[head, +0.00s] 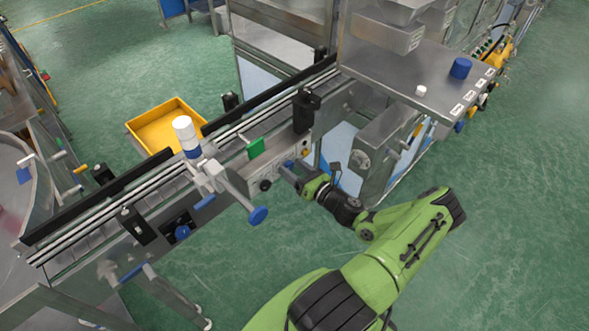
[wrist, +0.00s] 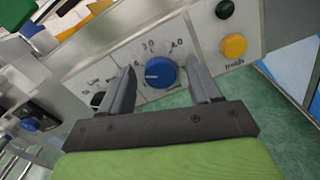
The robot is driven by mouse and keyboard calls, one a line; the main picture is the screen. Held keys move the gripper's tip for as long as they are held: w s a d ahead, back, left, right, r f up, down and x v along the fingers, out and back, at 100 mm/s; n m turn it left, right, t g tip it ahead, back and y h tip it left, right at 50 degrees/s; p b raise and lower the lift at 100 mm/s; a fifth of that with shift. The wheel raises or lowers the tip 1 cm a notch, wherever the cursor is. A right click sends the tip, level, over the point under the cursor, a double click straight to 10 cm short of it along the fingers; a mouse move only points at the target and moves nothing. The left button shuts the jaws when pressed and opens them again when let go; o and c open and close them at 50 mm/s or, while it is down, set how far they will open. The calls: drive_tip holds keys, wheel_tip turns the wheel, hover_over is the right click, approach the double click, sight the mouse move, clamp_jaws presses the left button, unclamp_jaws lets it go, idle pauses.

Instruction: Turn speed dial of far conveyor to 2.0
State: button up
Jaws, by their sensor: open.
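The blue speed dial (wrist: 160,73) sits on a pale control panel in the wrist view. Its white pointer line points to the left. The printed marks 3.0 and 4.0 can be read above it; the lower marks at its left are too small or covered to read. My gripper (wrist: 160,68) is open, with one finger on each side of the dial and gaps between. In the head view, my gripper (head: 288,174) is at the front of the conveyor's control box (head: 258,171), and the dial cannot be made out there.
A yellow button (wrist: 233,45) and a dark green button (wrist: 224,9) are right of the dial. A black knob (wrist: 97,99) is to its left. The conveyor (head: 110,205) carries a clamp with a blue handwheel (head: 258,215) near my gripper. A yellow bin (head: 168,125) stands behind.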

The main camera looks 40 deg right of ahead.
drive_tip(key=s, duration=1.5)
drive_tip(key=shift+s+d, duration=0.2)
drive_tip(key=shift+s, duration=0.2)
